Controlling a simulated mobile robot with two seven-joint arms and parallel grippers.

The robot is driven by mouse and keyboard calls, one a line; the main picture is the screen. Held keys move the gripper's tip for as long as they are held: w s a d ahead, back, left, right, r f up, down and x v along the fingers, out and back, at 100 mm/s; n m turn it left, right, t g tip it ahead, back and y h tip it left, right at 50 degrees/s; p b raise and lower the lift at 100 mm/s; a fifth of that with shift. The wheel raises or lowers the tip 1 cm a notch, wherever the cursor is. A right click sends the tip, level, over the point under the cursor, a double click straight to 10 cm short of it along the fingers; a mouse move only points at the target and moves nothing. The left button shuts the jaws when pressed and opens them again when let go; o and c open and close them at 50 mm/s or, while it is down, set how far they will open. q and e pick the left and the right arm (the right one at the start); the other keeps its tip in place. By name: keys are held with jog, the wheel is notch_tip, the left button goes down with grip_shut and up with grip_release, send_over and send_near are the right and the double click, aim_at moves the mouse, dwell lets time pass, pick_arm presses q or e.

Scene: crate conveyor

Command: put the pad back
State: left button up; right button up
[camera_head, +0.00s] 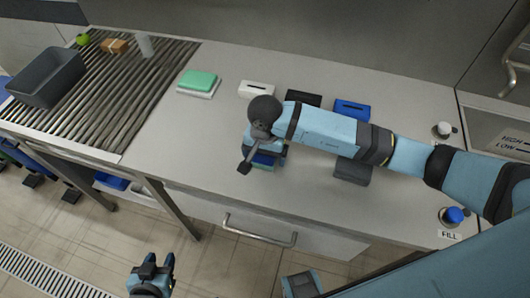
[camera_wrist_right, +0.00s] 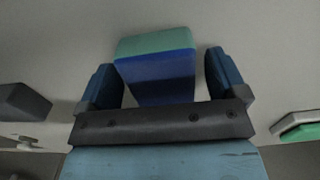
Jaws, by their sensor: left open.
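A blue block with a green layer (camera_head: 265,158) sits on the counter under my right gripper (camera_head: 254,155), which hides part of it. In the right wrist view this block (camera_wrist_right: 158,72) is between the two fingers of the right gripper (camera_wrist_right: 163,82). A gap shows beside the right-hand finger, so the jaws look open around it. A green pad (camera_head: 199,78) lies on a white base (camera_head: 196,93) further left. I cannot tell which of the two is the task's pad. My left gripper (camera_head: 155,272) is open and empty, low over the floor in front of the counter.
White (camera_head: 257,88), black (camera_head: 302,97) and blue (camera_head: 352,108) slotted boxes stand along the back. A dark grey block (camera_head: 352,171) is under my right arm. A grey crate (camera_head: 47,77) and small items are on the roller conveyor (camera_head: 120,95). The counter's left-middle is clear.

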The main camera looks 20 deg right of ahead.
jog(key=shift+r, duration=0.1)
jog(key=shift+r, duration=0.2)
notch_tip(320, 180, up, 12)
jog(key=b, duration=0.1)
jog(key=shift+f, duration=0.15)
dwell(0.5)
